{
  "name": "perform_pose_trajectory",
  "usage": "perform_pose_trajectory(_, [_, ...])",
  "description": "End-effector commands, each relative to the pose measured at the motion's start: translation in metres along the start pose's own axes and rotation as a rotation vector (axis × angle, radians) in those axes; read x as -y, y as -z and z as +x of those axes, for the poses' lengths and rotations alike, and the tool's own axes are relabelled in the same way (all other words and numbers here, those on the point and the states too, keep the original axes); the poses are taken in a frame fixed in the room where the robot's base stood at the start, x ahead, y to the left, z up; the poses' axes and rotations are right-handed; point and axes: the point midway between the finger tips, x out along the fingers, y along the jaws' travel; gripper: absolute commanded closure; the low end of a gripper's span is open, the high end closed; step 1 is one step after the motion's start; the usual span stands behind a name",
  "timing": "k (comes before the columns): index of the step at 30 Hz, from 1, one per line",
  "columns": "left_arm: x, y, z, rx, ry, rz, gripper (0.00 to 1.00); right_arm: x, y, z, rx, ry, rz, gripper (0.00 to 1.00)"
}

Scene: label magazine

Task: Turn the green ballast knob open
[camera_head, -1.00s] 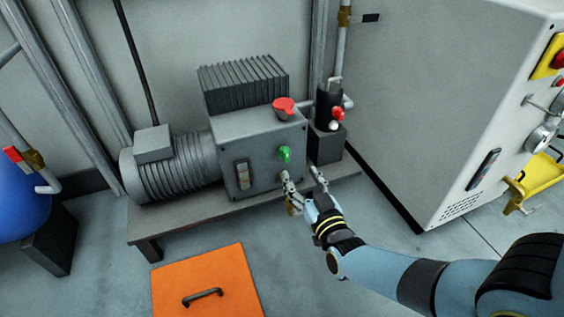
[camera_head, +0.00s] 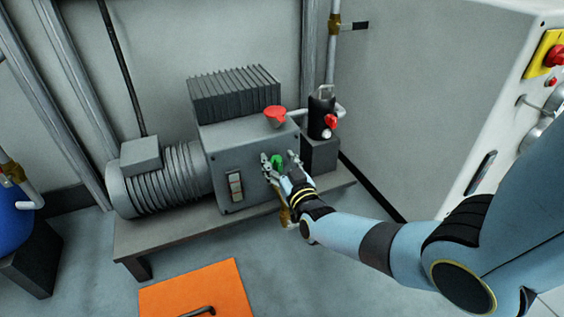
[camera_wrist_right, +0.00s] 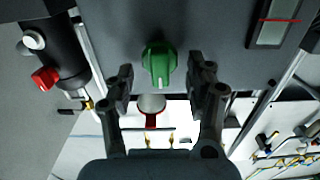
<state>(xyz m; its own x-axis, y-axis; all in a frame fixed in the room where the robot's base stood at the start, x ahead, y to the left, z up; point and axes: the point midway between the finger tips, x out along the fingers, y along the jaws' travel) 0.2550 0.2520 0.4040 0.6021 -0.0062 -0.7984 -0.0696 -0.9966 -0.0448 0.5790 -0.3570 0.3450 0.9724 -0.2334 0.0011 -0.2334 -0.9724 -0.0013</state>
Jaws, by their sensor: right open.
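The green ballast knob (camera_head: 277,161) sits on the front face of the grey pump housing (camera_head: 224,160). In the right wrist view the knob (camera_wrist_right: 159,66) is round with a raised grip and a pale mark at its lower edge. My right gripper (camera_head: 280,159) is open in front of the housing, with its fingers on either side of the knob in the head view. In the right wrist view its fingertips (camera_wrist_right: 161,80) stand left and right of the knob, with gaps on both sides. My left gripper is not in view.
A red cap (camera_head: 275,115) stands on the housing just above the knob. A black cylinder with a red knob (camera_head: 331,121) is close on the right. A white cabinet (camera_head: 430,90) fills the right side. An orange panel (camera_head: 200,288) lies on the floor in front.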

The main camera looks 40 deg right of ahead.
Motion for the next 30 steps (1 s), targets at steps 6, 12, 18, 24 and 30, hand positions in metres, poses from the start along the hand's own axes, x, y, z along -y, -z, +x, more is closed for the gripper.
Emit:
perform_pose_trajectory(6, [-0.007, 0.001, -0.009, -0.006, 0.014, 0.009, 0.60, 0.000, 0.000, 0.000, 0.000, 0.000, 0.000, 0.70])
perform_pose_trajectory(12, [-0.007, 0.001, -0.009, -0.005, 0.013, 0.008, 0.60, -0.001, 0.000, 0.000, 0.000, 0.000, -0.001, 0.96])
perform_pose_trajectory(18, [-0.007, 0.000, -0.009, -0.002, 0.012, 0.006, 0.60, -0.001, 0.000, 0.000, 0.000, -0.001, -0.010, 0.99])
perform_pose_trajectory(24, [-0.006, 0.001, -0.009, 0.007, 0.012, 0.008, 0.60, 0.000, 0.000, 0.000, 0.001, -0.001, -0.073, 0.99])
perform_pose_trajectory(30, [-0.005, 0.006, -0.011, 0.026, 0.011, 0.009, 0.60, 0.001, 0.000, 0.000, 0.000, -0.002, -0.209, 0.99])
